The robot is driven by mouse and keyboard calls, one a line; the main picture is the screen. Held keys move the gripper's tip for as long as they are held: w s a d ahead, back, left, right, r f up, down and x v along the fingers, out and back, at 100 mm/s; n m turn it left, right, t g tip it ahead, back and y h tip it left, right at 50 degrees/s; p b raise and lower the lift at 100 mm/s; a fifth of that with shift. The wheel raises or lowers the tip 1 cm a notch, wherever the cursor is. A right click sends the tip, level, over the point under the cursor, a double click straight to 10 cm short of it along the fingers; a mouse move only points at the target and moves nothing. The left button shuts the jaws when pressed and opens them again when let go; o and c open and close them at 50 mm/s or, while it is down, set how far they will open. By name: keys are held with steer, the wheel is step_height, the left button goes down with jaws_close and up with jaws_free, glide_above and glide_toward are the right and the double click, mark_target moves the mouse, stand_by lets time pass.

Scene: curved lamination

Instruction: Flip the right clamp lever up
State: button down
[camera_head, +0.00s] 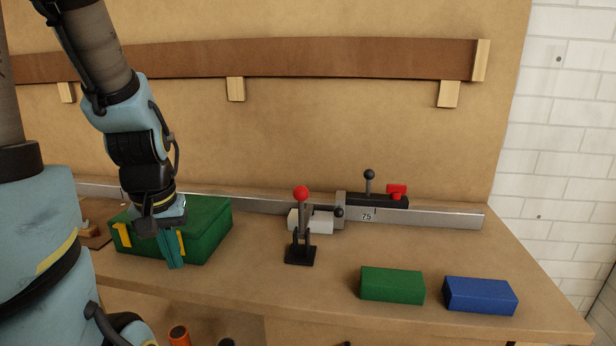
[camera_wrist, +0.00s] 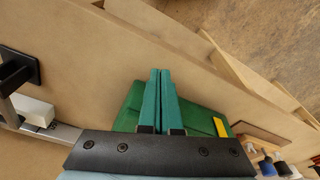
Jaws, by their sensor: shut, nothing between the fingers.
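A toggle clamp (camera_head: 300,240) with a red ball knob (camera_head: 301,193) stands on the bench, right of my gripper. In the wrist view, a black part (camera_wrist: 18,70), probably the clamp, and the white block (camera_wrist: 34,110) show at the left edge. My gripper (camera_head: 174,262) is shut and empty, at the front of a green case (camera_head: 208,233), well left of the clamp. Its teal fingers (camera_wrist: 160,75) are together. No second clamp is clearly visible.
A metal rail (camera_head: 440,217) runs behind the clamp. A green block (camera_head: 392,286) and a blue block (camera_head: 480,295) lie at the front right. Bench between case and clamp is clear.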

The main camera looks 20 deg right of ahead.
steer(key=w+d+r+m+p, duration=0.1)
steer(key=w+d+r+p, duration=0.3)
steer(key=r, duration=0.4)
steer(key=d+r+m, duration=0.3)
steer(key=d+r, duration=0.2)
steer(key=d, duration=0.7)
steer(key=w+d+r+m+h, duration=0.1)
steer(key=d+r+m, duration=0.1)
steer(key=d+r, duration=0.4)
steer(key=d, duration=0.5)
steer(key=shift+w+d+m+g, duration=0.2)
steer(key=shift+d+m+g, duration=0.2)
steer(key=shift+f, duration=0.1)
step_height(320, 180, down, 9)
steer(key=s+a+p, duration=0.1)
steer(key=s+p, duration=0.1)
steer(key=p, duration=0.2)
steer(key=shift+a, duration=0.2)
steer(key=shift+f, duration=0.1)
